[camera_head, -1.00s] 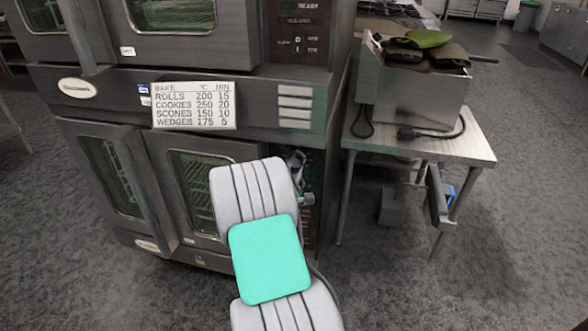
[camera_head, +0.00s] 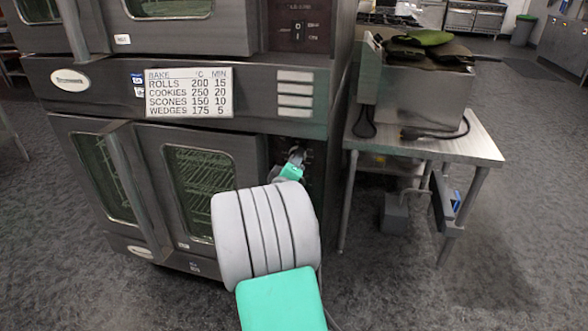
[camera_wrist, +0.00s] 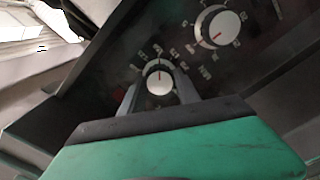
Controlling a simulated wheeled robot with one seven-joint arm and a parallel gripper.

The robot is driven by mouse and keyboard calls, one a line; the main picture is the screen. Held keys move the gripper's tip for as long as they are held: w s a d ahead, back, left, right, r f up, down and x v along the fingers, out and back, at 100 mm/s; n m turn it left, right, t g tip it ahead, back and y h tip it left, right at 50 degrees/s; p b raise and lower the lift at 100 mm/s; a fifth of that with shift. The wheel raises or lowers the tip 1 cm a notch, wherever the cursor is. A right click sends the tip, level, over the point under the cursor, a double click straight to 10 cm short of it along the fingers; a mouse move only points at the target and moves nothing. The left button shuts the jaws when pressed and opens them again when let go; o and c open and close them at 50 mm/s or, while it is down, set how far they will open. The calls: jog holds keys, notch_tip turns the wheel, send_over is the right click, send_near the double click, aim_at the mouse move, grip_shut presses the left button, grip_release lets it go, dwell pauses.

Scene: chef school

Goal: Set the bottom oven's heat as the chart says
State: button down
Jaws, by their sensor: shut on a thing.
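The chart (camera_head: 189,92) hangs on the front band between the two ovens. It reads rolls 200 °C 15 min, cookies 250/20, scones 150/10 and wedges 175/5. The bottom oven (camera_head: 200,190) has its doors closed. Its control panel at the right is mostly hidden behind my arm in the head view. My gripper (camera_head: 297,157) is at the upper part of that panel.
A second, similar dial (camera_wrist: 217,27) sits close by, up and right in the wrist view. The top oven's controls (camera_head: 298,30) are above. A metal side table (camera_head: 460,148) with an appliance and a cable stands to the right. Bare floor lies in front.

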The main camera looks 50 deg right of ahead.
jog(key=m+b, duration=0.6)
jog(key=b, duration=0.1)
jog(key=m+b, duration=0.7)
jog(key=b, duration=0.1)
jog(key=shift+s+d+r, duration=0.1)
jog(key=shift+s+r, duration=0.05)
jog(key=shift+s, duration=0.05)
jog(key=shift+r+m, duration=0.1)
jog(key=shift+m, duration=0.3)
jog(key=c, duration=1.1)
grip_release()
jog(key=shift+o, duration=1.1)
jog(key=shift+w, duration=0.1)
jog(key=shift+f, duration=0.2)
